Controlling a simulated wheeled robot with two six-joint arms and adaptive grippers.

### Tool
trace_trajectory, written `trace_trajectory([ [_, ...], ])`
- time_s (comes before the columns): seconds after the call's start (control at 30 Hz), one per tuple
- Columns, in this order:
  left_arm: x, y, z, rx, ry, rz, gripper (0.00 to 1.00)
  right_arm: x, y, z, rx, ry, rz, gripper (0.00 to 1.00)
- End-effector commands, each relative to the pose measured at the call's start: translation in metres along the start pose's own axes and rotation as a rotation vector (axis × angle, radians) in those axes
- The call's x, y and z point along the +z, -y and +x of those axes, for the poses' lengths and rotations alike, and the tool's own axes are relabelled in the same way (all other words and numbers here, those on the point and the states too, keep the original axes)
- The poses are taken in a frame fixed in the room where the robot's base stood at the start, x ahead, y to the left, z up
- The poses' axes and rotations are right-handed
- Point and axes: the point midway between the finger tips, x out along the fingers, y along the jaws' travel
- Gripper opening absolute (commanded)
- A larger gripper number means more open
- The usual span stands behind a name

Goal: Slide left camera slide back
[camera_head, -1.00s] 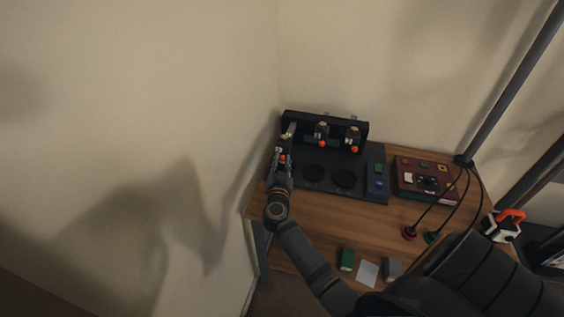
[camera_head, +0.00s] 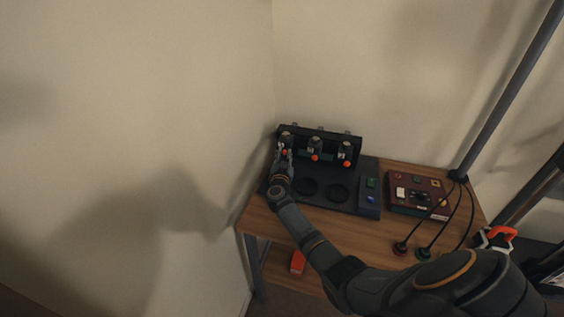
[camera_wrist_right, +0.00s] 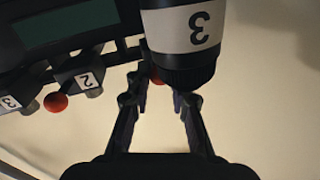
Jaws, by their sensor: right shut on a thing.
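The left camera slide (camera_head: 285,143) is a small dark unit with a red knob at the left end of a black rack (camera_head: 343,138). Its knob lies roughly in line with those of the middle slide (camera_head: 315,148) and right slide (camera_head: 346,152). My right gripper (camera_head: 284,158) is at the left slide. My left gripper is not in view.
A dark base plate (camera_head: 352,205) with two round recesses lies before the rack. A dark red control box (camera_head: 418,190) stands at right, with cables running to red and green plugs. The wall is close on the left.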

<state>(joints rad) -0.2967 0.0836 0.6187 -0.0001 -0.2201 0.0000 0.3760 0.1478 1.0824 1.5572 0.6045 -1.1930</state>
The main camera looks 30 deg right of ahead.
Motion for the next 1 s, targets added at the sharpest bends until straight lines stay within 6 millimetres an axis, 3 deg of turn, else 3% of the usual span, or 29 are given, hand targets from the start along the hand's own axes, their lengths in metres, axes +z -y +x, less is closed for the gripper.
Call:
trace_trajectory([
  [0.27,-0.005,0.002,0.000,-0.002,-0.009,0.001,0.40,-0.003,-0.001,0.003,0.000,-0.004,0.001,0.00],
  [0.3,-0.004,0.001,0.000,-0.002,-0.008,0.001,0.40,-0.003,-0.001,0.003,0.000,-0.005,0.001,0.24],
  [0.47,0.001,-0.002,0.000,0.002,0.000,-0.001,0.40,-0.003,-0.001,0.002,0.000,-0.004,0.001,0.44],
  [0.77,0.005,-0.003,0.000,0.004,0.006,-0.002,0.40,-0.002,0.000,0.000,0.000,-0.003,0.001,0.44],
  [0.87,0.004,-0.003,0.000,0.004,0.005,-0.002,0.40,-0.001,0.000,-0.010,-0.001,-0.002,0.001,0.44],
  [1.0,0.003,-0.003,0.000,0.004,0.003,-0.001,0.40,0.000,-0.001,-0.040,-0.002,0.000,0.003,0.44],
])
